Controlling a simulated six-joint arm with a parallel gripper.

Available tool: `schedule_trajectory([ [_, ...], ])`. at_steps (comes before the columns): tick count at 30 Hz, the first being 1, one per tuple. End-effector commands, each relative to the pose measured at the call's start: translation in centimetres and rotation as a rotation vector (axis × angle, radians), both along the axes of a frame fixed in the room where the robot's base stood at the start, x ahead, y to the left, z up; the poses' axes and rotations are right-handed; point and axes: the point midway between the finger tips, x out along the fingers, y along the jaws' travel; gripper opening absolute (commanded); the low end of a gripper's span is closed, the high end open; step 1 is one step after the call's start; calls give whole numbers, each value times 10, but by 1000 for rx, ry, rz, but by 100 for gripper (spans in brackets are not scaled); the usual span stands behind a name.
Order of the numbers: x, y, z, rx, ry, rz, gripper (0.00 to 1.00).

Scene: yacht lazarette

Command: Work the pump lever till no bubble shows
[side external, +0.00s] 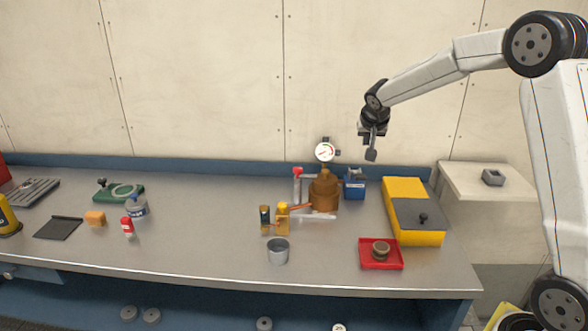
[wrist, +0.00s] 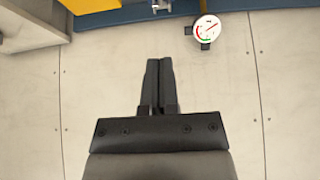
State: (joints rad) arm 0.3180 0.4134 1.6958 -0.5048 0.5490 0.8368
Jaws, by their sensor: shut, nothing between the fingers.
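A brown, copper-coloured pump-like body (side external: 324,192) stands on the bench right of centre, with a round white gauge (side external: 325,151) above it. The gauge also shows in the wrist view (wrist: 207,28). An orange-brown bar (side external: 299,207), perhaps the lever, reaches left from the body towards a yellow-topped block (side external: 282,218). A small dark upright piece (side external: 265,219) beside it may be a sight glass; no bubble can be made out at this size.
A red-capped post (side external: 297,186) and a blue box (side external: 355,186) flank the pump. A grey cup (side external: 278,251) and red tray (side external: 381,264) stand in front. A yellow case (side external: 404,190) is at right. The bench between the cup and the small red bottle (side external: 127,227) is clear.

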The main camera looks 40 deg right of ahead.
Motion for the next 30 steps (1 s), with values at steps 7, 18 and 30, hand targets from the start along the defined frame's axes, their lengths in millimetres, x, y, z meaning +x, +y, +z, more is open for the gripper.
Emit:
schedule_trajectory([
  [7, 9, -10, -21, 2, 1, -1, 0],
  [18, 27, -28, -58, 1, 0, -1, 0],
  [30, 32, -32, -102, 2, 1, 1, 0],
])
